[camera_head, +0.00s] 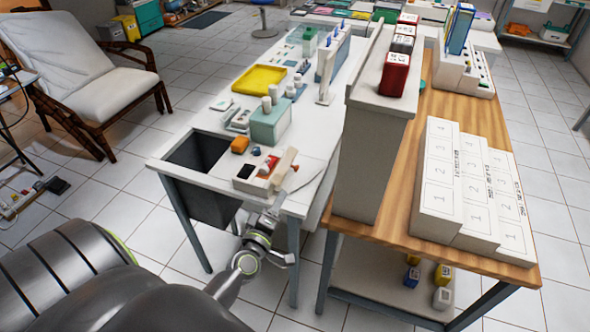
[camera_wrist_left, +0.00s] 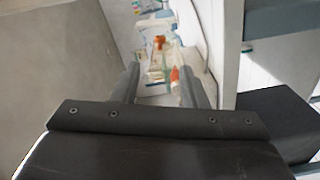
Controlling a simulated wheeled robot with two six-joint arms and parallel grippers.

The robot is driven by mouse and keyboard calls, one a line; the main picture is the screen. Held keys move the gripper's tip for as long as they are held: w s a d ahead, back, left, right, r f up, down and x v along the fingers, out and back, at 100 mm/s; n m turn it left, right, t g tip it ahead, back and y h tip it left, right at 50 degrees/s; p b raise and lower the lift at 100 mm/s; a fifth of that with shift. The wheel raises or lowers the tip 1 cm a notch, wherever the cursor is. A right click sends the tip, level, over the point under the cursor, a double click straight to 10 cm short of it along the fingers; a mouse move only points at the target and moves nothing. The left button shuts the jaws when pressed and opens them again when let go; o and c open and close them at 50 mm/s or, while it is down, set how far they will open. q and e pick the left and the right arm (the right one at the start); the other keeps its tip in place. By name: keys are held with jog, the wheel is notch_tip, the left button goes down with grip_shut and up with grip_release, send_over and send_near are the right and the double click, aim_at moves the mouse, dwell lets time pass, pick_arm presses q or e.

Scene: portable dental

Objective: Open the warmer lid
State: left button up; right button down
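A small white device with a black panel and red parts, which looks like the warmer (camera_head: 255,182), sits at the near end of the white table. A beige upright piece (camera_head: 284,164) stands at its right side; I cannot tell whether this is its lid. My left gripper (camera_head: 272,212) is at the table's near edge, just in front of the device. In the left wrist view its two dark fingers (camera_wrist_left: 158,72) are apart with nothing clearly held between them. An orange-red part (camera_wrist_left: 175,74) shows beyond them, by the right finger. My right gripper is in neither view.
A dark open bin (camera_head: 200,170) is at the table's left corner. A tall beige partition (camera_head: 370,150) and a wooden table (camera_head: 410,90) stand to the right.

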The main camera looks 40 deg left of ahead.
aim_at(288, 168)
pick_arm(q)
jog(key=x, duration=1.3)
jog(key=shift+s+f, duration=0.1)
grip_shut()
